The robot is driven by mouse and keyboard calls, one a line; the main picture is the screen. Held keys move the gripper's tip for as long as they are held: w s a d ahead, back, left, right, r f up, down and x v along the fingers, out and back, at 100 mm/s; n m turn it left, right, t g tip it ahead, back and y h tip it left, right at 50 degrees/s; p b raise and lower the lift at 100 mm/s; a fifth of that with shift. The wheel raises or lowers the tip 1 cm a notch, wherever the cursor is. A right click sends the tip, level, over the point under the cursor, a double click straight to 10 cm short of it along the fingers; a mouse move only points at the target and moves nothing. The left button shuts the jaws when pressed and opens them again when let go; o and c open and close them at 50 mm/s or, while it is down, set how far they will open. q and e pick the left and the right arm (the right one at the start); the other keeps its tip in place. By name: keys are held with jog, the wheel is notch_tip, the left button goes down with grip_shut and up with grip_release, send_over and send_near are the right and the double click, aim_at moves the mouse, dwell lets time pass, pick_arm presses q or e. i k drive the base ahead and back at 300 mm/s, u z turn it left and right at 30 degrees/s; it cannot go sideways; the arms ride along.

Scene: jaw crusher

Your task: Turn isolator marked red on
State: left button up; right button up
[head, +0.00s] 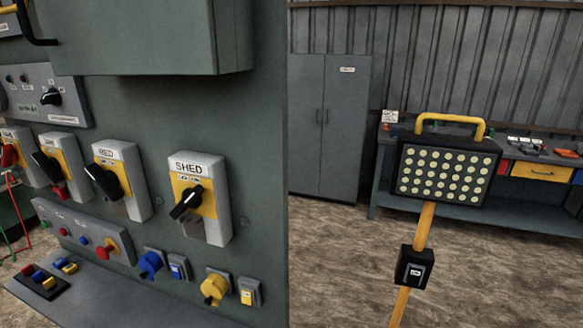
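The isolator marked RED (127,165) is a grey box with a yellow plate on the green-grey panel at the left. Its black handle (104,181) slants from upper left to lower right. The small on/off lettering is too small to read. To its right is the isolator marked SHED (217,225), whose black handle (186,203) slants the other way, from lower left to upper right. To its left is another isolator (72,158) with a black handle and a red item at its lower end. Neither of my grippers is in view.
Below the isolators are a button strip with a red mushroom button (106,247), a blue socket (150,264) and a yellow socket (214,288). A box (150,35) juts out above. A work lamp (447,172) stands right; a cabinet (340,130) and workbench (480,212) are behind.

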aim_at(107, 180)
jog(key=u, duration=1.25)
